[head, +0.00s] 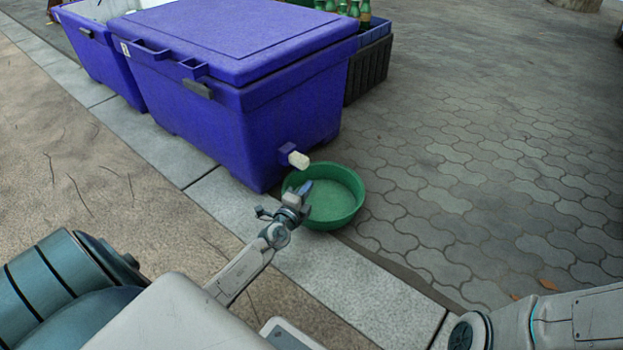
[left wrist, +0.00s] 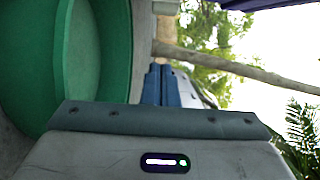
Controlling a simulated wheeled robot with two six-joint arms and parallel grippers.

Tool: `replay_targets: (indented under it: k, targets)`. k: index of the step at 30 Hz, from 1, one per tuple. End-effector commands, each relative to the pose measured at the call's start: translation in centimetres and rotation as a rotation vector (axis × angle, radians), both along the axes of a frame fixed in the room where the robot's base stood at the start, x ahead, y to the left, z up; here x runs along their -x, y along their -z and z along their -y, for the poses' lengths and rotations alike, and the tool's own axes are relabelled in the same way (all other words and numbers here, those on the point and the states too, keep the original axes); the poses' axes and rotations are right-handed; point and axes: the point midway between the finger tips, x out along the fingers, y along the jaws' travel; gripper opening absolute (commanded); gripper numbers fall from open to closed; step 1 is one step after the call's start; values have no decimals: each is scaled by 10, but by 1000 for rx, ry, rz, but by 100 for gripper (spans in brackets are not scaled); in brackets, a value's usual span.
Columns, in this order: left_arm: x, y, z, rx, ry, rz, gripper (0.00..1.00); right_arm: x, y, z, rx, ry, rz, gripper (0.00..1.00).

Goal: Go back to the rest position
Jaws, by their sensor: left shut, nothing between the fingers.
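My left gripper (head: 304,188) is shut and empty. In the head view it is in front of the near rim of a green basin (head: 345,206), its tip overlapping the basin's left part. Its closed fingers also show in the left wrist view (left wrist: 160,86), with the green basin (left wrist: 105,50) large at the left. I cannot tell whether the fingers touch the basin. My right arm comes in at the lower right of the head view, and its gripper is out of the picture.
A big blue-purple lidded cooler (head: 235,125) stands behind the basin, with a white drain plug (head: 298,160) above it. Another blue bin (head: 88,50) stands at its left. A dark crate (head: 368,68) with green bottles (head: 364,14) is behind. Open paving (head: 480,150) lies right.

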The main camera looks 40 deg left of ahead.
Motion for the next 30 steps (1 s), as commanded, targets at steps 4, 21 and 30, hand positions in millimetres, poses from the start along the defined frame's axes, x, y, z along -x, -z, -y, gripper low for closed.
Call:
replay_targets:
  k: [4, 21, 30]
  targets:
    - [25, 0, 4, 1, 0, -2, 0, 0, -3, 0, -6, -5, 1, 36]
    - [43, -17, 8, 1, 0, 1, 0, 2, -20, 0, -5, -1, 7, 36]
    - [43, -66, 8, 1, 0, 0, 0, 6, -66, 1, -13, 6, 35, 36]
